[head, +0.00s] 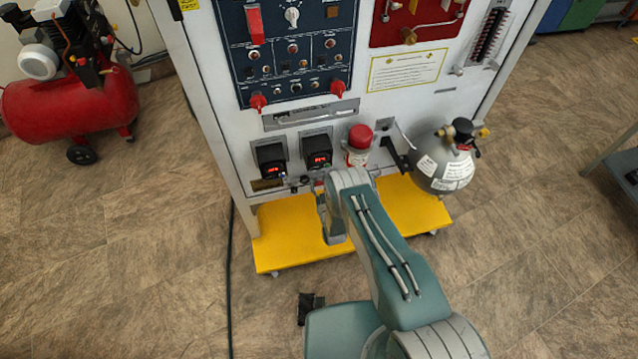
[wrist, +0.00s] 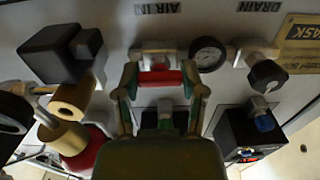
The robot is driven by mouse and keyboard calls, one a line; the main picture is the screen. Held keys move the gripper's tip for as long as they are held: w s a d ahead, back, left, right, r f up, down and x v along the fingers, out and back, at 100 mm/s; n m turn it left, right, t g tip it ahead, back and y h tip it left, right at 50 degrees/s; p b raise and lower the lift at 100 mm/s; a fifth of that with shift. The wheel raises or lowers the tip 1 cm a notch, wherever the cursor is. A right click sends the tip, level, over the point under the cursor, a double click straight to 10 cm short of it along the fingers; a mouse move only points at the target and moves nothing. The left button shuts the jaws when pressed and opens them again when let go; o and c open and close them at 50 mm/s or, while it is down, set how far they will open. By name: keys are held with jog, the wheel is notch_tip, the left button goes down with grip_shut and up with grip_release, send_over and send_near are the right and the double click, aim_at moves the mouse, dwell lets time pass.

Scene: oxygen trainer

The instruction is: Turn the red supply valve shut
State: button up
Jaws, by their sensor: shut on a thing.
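The red supply valve's handle (wrist: 160,78) shows in the wrist view as a short red bar lying crosswise below the "AIR IN" label. My gripper (wrist: 160,88) has its two fingers on either side of the red handle and is shut on it. The valve's body is partly hidden behind the handle and the gripper. In the head view my arm reaches to the lower front of the white panel (head: 228,150), and the gripper is mostly hidden behind the arm.
In the wrist view a round gauge (wrist: 208,54) and a dark drain knob (wrist: 267,74) sit right of the handle. A black box (wrist: 62,53) and brass fitting (wrist: 70,100) sit left. A grey cylinder (head: 441,165) stands right of my arm, above a yellow base (head: 285,240).

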jog(key=shift+w+m, duration=0.1)
jog(key=shift+m, duration=1.4)
jog(key=o, duration=1.2)
jog(key=shift+c, duration=0.2)
jog(key=v, duration=1.2)
